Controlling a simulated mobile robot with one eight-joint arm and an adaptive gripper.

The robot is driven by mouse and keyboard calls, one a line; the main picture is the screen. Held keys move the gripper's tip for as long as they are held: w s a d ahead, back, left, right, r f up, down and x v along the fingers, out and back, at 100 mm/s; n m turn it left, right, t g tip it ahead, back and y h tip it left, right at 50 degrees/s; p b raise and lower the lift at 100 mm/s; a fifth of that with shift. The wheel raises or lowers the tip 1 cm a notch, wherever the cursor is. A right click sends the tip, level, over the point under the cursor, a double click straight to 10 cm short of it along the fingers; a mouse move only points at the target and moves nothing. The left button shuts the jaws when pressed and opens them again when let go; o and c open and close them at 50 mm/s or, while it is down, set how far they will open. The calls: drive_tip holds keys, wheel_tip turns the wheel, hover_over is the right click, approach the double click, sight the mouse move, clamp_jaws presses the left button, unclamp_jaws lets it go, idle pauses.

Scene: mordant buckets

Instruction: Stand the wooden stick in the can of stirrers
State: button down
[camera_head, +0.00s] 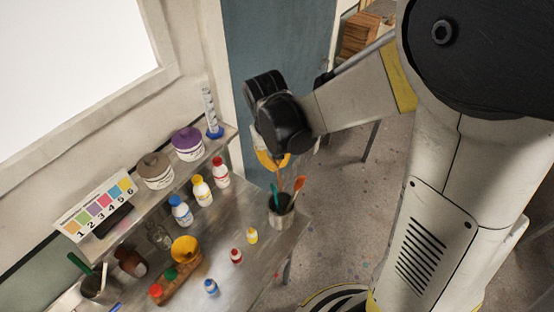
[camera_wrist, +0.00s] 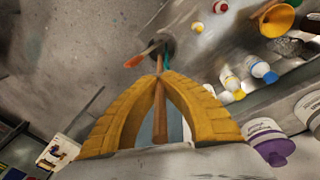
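The can of stirrers (camera_head: 281,214) is a grey metal can on the right end of the metal table. A teal stirrer (camera_head: 274,194) and an orange-tipped stirrer (camera_head: 297,187) stand in it and lean apart. My gripper (camera_head: 273,160) is above the can, its yellow fingers closed on the wooden stick (camera_head: 280,178). In the wrist view the stick (camera_wrist: 160,115) runs between the fingers (camera_wrist: 160,76) and its far end points at the can (camera_wrist: 166,45). I cannot tell whether its lower end is inside the rim.
Small red (camera_head: 236,256) and yellow (camera_head: 252,236) bottles stand left of the can. A shelf (camera_head: 152,206) behind holds white-labelled jars and bottles. A yellow funnel (camera_head: 185,249) and a dark pot with a green stick (camera_head: 100,289) are further left. The table's edge is close right of the can.

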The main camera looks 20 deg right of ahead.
wheel_tip(320, 180, down, 18)
drive_tip(key=b, duration=1.4)
drive_tip(key=shift+w+d+b, duration=0.3)
drive_tip(key=shift+d, duration=0.05)
drive_tip(key=c, duration=1.5)
unclamp_jaws()
drive_tip(key=shift+c, duration=0.2)
wheel_tip(320, 180, up, 12)
drive_tip(key=s+a, duration=0.1)
drive_tip(key=shift+a, duration=0.2)
drive_tip(key=shift+f, duration=0.15)
drive_tip(key=s+d+f+t+y+b, duration=0.1)
drive_tip(key=s+d+f+t+b, duration=0.1)
drive_tip(key=s+f+t+b, duration=0.4)
drive_tip(key=s+f+b, duration=0.5)
drive_tip(key=f+b, duration=0.1)
drive_tip(key=b, duration=0.4)
drive_tip(key=shift+d+f+m+b, duration=0.2)
drive_tip(key=shift+f+m+b, duration=0.1)
drive_tip(key=shift+f+b, duration=0.1)
